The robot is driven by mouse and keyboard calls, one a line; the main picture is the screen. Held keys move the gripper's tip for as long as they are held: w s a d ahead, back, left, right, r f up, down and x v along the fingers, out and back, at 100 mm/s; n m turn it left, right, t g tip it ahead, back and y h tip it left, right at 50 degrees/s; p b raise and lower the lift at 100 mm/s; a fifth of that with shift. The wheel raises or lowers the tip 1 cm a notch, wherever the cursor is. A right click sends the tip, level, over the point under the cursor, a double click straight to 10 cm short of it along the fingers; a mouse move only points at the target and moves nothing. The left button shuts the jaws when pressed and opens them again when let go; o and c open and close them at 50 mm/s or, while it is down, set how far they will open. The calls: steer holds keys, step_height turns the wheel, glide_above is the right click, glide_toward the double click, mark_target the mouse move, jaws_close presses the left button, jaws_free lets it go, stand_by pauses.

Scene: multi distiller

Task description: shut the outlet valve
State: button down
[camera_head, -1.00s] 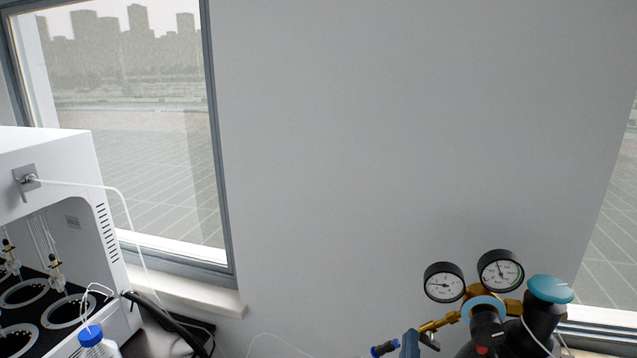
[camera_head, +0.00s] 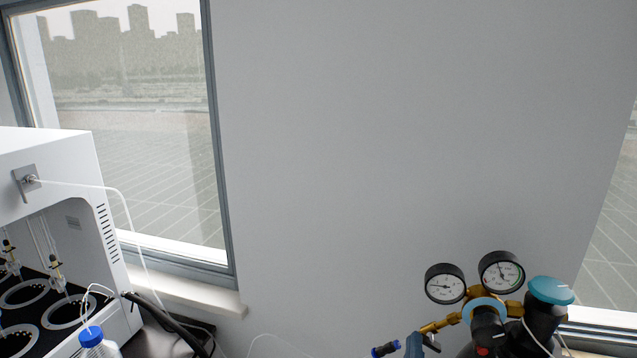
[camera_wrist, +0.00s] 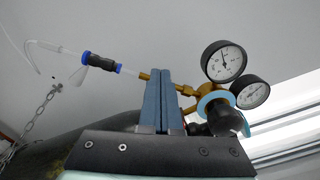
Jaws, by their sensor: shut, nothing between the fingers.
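A brass regulator with two round gauges (camera_head: 445,283) (camera_head: 502,272) stands at the lower right of the head view. Its brass outlet line (camera_head: 440,324) runs down-left to a blue-and-black hose connector (camera_head: 385,349). A small dark lever (camera_head: 431,343), apparently the outlet valve's, hangs under this line. My gripper (camera_head: 413,346) is at the line beside the lever, its blue fingers cut by the frame's bottom edge. In the wrist view my gripper (camera_wrist: 166,72) is shut and empty, its fingers together in front of the brass line (camera_wrist: 154,78). They hide part of it; I cannot tell whether they touch the valve.
A teal-topped cylinder knob (camera_head: 550,290) stands right of the gauges, close to the regulator. A white distiller cabinet (camera_head: 50,165) and a blue-capped bottle (camera_head: 95,342) are at left. A chain (camera_wrist: 40,110) hangs at left in the wrist view. The wall above is clear.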

steer(key=shift+s+d+f, duration=0.15)
steer(key=shift+d+f, duration=0.1)
steer(key=shift+d, duration=0.15)
steer(key=shift+s+d+r+b, duration=0.1)
steer(key=shift+d+r+b, duration=0.2)
steer(key=shift+b, duration=0.2)
steer(key=shift+a+r, duration=0.15)
steer(key=v, duration=0.5)
steer(key=shift+s+a+r, duration=0.3)
steer(key=shift+a, duration=0.2)
